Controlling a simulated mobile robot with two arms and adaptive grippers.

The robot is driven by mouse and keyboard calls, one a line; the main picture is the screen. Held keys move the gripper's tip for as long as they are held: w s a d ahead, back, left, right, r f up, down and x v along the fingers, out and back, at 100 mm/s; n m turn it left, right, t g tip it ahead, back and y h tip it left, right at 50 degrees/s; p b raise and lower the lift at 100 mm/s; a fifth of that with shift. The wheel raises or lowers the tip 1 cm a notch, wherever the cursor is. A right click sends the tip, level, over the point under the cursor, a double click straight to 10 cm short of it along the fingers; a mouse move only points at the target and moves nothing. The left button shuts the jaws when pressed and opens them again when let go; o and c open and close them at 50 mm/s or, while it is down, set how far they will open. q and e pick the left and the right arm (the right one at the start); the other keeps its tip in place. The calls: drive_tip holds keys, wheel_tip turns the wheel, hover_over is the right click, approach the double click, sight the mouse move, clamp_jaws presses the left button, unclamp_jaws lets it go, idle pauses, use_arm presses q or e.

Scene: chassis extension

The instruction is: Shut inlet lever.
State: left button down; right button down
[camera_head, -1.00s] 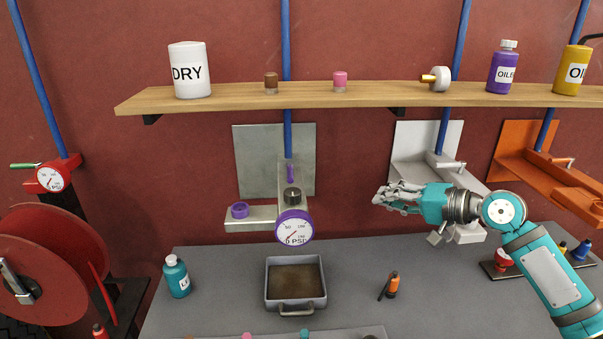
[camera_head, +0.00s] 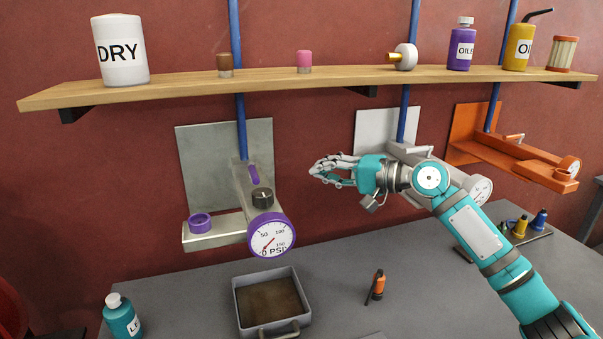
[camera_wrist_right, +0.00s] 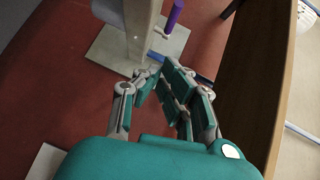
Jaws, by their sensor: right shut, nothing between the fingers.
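A slim purple lever (camera_head: 253,174) stands on the grey metal unit (camera_head: 240,190) on the wall, in line with the blue pipe above it. It may be the inlet lever; no label shows. It also appears at the top of the right wrist view (camera_wrist_right: 174,16). Below it are a black knob (camera_head: 262,197) and a purple-rimmed gauge (camera_head: 271,236) with its needle near zero. My right gripper (camera_head: 318,170) is shut and empty, to the right of the lever and apart from it. My left gripper is not in view.
A wooden shelf (camera_head: 330,77) with bottles and small caps runs above the units. A white unit (camera_head: 375,130) stands behind my right arm, an orange unit (camera_head: 520,160) further right.

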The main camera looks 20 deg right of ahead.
sight(253, 173)
drive_tip(key=w+a+f+p, duration=0.1)
drive_tip(key=w+a+p, duration=0.3)
drive_tip(key=a, duration=0.5)
drive_tip(key=shift+w+a+f+p, duration=0.25)
drive_tip(key=shift+w+f+p, duration=0.15)
drive_tip(key=shift+w, duration=0.6)
drive_tip(key=shift+s+a, duration=0.1)
drive_tip(key=shift+s+a+p, duration=0.15)
drive_tip(key=shift+a+p, duration=0.1)
drive_tip(key=shift+p, duration=0.25)
drive_tip(key=shift+s+a+r+p, duration=0.15)
drive_tip(key=shift+s+a+p, duration=0.1)
drive_tip(key=shift+a+p, duration=0.4)
drive_tip(key=shift+s+a+p, duration=0.2)
drive_tip(key=shift+a+p, duration=0.4)
drive_tip(key=shift+p, duration=0.05)
